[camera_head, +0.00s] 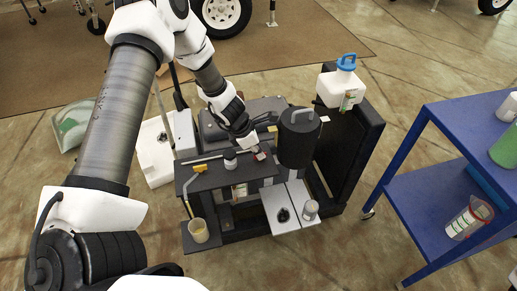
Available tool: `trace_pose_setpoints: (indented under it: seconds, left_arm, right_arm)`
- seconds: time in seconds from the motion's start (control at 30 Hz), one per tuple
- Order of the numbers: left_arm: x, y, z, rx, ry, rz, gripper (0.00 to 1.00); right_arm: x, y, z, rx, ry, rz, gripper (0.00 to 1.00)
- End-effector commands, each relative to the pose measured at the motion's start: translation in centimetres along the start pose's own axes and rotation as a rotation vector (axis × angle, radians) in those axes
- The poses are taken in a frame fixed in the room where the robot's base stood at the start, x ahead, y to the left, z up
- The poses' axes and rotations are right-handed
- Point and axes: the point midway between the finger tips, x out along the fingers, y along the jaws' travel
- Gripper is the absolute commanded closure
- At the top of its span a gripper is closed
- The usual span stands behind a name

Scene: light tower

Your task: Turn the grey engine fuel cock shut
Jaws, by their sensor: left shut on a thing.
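My left gripper (253,146) reaches down from the upper left to the back edge of the engine unit's dark top panel (214,180). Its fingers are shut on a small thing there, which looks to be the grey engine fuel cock. The fingers hide most of it, so I cannot tell how far it is turned. A small part with white and red shows at the fingertips. My right gripper is not in view.
A dark cylinder (298,142) stands just right of my gripper. A white jug with a blue cap (342,84) stands behind it. A yellow lever (200,168) and a cup (199,231) are at the front left. A blue cart (425,190) stands at the right.

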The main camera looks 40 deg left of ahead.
Motion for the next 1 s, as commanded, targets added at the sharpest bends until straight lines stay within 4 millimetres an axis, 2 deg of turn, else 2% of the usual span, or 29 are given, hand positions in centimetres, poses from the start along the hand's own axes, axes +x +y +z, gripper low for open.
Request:
trace_pose_setpoints:
  seconds: [0.27,0.3,0.33,0.37,0.77,1.0]
  left_arm:
    - [0.1,-0.1,0.0,0.003,0.001,-0.001,1.0]
    - [0.1,-0.1,0.0,0.003,0.001,-0.001,0.81]
    - [0.1,-0.1,0.0,0.002,0.001,-0.001,0.71]
    - [0.1,-0.1,0.0,0.002,0.001,-0.001,0.67]
    - [-0.3,0.0,0.2,0.001,-0.001,-0.001,0.67]
    - [-2.4,0.0,1.1,0.005,-0.001,0.001,0.67]
  right_arm:
    - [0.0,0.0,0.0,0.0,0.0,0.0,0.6]
    - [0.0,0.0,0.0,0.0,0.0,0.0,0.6]
    - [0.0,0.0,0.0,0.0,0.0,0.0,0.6]
    - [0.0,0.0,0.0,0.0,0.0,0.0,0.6]
    - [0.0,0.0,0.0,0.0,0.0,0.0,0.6]
    - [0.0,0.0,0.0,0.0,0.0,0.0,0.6]
